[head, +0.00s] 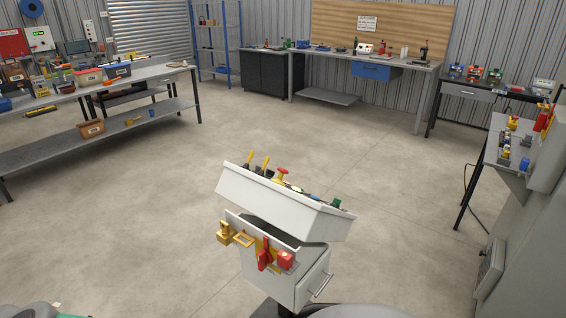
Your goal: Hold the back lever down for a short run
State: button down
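A white control console (285,215) stands in the front middle, its sloped top only partly visible over its raised edge. Two levers with yellow grips, one (249,160) on the left and one (265,163) beside it, stand up at its left end. I cannot tell which of them, if either, is the back lever, or whether one is pressed. A red mushroom button (281,171) sits right of them. A green knob (337,204) is at the right end. My gripper is not in view.
Below the console top, a white cabinet (311,277) carries a yellow padlock (224,233) and a red handle (264,255). A long workbench (150,75) is at left, another bench (415,68) at the back. A side table (491,151) is at right. The middle floor is clear.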

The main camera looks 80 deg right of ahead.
aim_at(266, 160)
jog(key=z, duration=0.8)
jog(key=i, duration=0.8)
jog(key=z, duration=1.25)
jog(key=i, duration=0.35)
jog(key=z, duration=0.15)
